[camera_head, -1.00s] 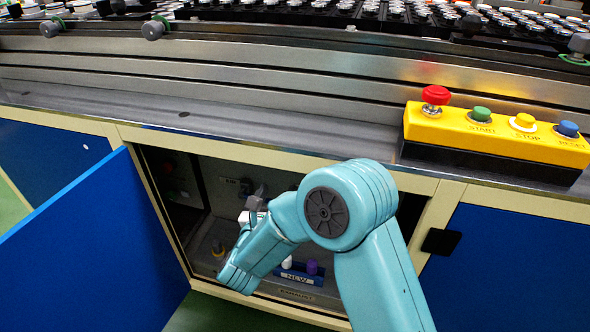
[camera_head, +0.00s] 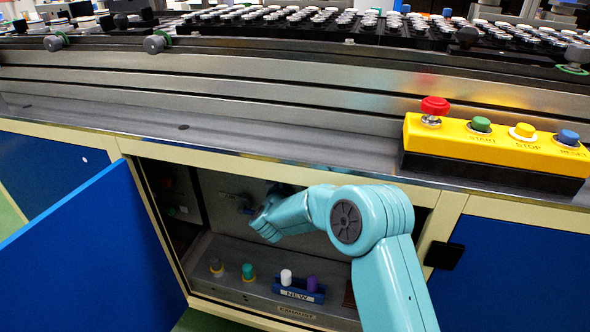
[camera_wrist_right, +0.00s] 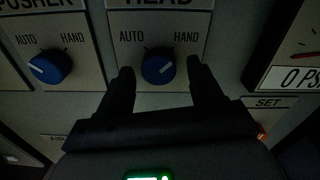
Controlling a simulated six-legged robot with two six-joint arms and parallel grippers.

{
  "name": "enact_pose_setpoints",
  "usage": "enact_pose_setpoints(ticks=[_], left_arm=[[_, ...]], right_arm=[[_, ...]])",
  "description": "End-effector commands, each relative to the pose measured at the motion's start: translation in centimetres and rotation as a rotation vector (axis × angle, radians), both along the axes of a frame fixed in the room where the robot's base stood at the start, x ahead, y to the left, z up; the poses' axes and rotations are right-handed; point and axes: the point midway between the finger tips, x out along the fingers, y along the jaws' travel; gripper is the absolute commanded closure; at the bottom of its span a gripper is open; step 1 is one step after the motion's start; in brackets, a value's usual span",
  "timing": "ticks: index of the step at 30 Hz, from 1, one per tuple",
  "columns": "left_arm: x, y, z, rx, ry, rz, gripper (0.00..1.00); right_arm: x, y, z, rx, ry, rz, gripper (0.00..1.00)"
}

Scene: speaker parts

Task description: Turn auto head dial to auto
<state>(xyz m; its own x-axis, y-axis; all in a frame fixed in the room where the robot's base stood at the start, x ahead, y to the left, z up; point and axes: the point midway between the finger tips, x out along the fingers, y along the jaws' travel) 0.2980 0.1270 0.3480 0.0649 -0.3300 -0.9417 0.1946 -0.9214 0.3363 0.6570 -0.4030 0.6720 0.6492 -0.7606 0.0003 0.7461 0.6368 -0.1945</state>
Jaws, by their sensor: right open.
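The head dial (camera_wrist_right: 158,66) is a round blue knob under the HEAD label in the right wrist view, with AUTO at its upper left and HAND at its upper right. Its pale mark lies toward the HAND side. My right gripper (camera_wrist_right: 161,70) is open, with one dark finger on each side of the dial. I cannot tell whether either finger touches it. In the head view my right arm reaches into the open cabinet, and the dial cannot be made out there. My left gripper is not in view.
A similar blue pusher dial (camera_wrist_right: 50,67) sits to the left, and a gauge (camera_wrist_right: 298,50) to the right. The open blue door (camera_head: 90,250) bounds the cabinet's left. Inside stand a blue NEW tray (camera_head: 298,294) and a green peg (camera_head: 248,271). A yellow button box (camera_head: 495,140) sits above.

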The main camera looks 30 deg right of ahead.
Motion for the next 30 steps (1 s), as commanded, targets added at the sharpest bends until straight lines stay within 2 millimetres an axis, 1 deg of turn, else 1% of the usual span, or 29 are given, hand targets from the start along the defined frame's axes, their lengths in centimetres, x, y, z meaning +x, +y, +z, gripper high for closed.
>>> enact_pose_setpoints(ticks=[5,6,8,9,11,17,22,30], left_arm=[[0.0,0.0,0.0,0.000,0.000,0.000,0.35],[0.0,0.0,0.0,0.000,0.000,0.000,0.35],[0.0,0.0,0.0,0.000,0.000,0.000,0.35],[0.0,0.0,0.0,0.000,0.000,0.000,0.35],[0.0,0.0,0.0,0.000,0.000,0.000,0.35],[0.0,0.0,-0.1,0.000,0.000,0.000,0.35],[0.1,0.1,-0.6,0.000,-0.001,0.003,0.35],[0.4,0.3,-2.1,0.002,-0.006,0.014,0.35]], right_arm=[[0.0,0.0,0.0,0.000,0.000,0.001,0.35],[0.0,0.0,0.0,-0.001,0.001,0.001,0.38],[0.0,0.0,0.0,-0.001,0.001,0.001,0.58],[0.0,0.0,0.0,-0.001,0.001,0.001,0.71],[0.0,0.0,0.0,0.000,0.000,0.001,0.90],[0.0,0.0,-0.1,-0.003,0.004,0.000,0.91],[0.0,0.0,-0.2,-0.029,0.034,0.000,0.91],[0.0,0.0,-0.3,-0.142,0.167,0.000,0.91]])
